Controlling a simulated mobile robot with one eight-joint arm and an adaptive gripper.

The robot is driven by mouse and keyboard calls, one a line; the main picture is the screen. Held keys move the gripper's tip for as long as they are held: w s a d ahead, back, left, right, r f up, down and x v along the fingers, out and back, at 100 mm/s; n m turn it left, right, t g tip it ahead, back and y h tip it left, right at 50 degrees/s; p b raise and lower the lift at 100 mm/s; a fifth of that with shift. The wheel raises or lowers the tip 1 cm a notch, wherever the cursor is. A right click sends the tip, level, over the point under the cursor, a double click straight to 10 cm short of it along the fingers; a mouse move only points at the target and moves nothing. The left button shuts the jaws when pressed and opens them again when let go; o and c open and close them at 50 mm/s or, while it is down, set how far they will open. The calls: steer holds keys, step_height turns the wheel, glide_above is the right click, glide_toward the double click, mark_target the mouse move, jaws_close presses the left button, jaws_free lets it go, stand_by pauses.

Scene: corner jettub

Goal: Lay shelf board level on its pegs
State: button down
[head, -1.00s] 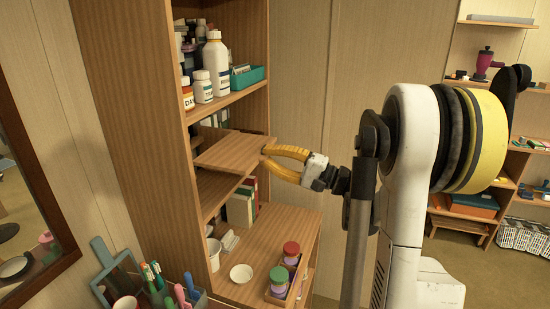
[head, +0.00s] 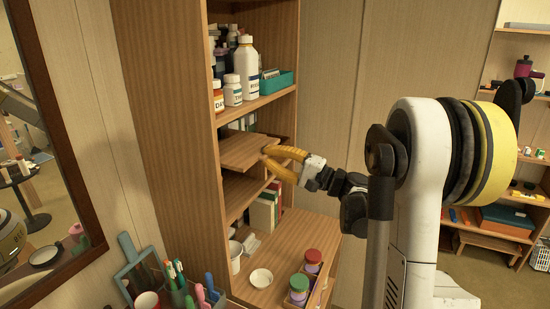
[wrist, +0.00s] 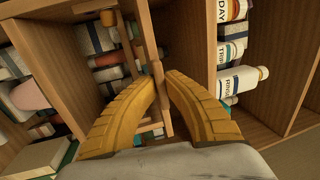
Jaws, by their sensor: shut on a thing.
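The shelf board (head: 246,151) is a wooden plank partly inside the tall open cabinet, below the shelf with the bottles. It looks near level in the head view, though I cannot tell exactly. My gripper (head: 267,156) has yellow fingers shut on the board's front right part. In the wrist view my gripper (wrist: 161,78) has the board's thin edge (wrist: 158,88) between its fingers. The pegs are hidden, and I cannot tell whether the board touches them.
White bottles (head: 249,68) and a teal bin (head: 272,83) stand on the shelf above. A fixed shelf (head: 238,190) lies below the board. Upright books (head: 263,212), a small bowl (head: 261,278) and lidded jars (head: 300,288) are lower down. The cabinet's side panel (head: 165,110) bounds the left.

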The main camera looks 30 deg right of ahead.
mark_target(247, 149)
steer(key=shift+f+x, duration=0.2)
steer(key=shift+x, duration=0.85)
steer(key=shift+f+x, duration=0.2)
steer(key=shift+x, duration=0.9)
steer(key=shift+f+x, duration=0.2)
steer(key=shift+x, duration=0.85)
steer(key=shift+w+a+f+b, duration=0.15)
steer(key=shift+w+a+b, duration=0.05)
steer(key=shift+w+b, duration=0.15)
steer(key=shift+s+f+b, duration=0.1)
steer(key=shift+f+b, duration=0.8)
steer(key=shift+f, duration=0.25)
steer(key=c, duration=1.5)
jaws_free()
steer(key=shift+d, duration=0.1)
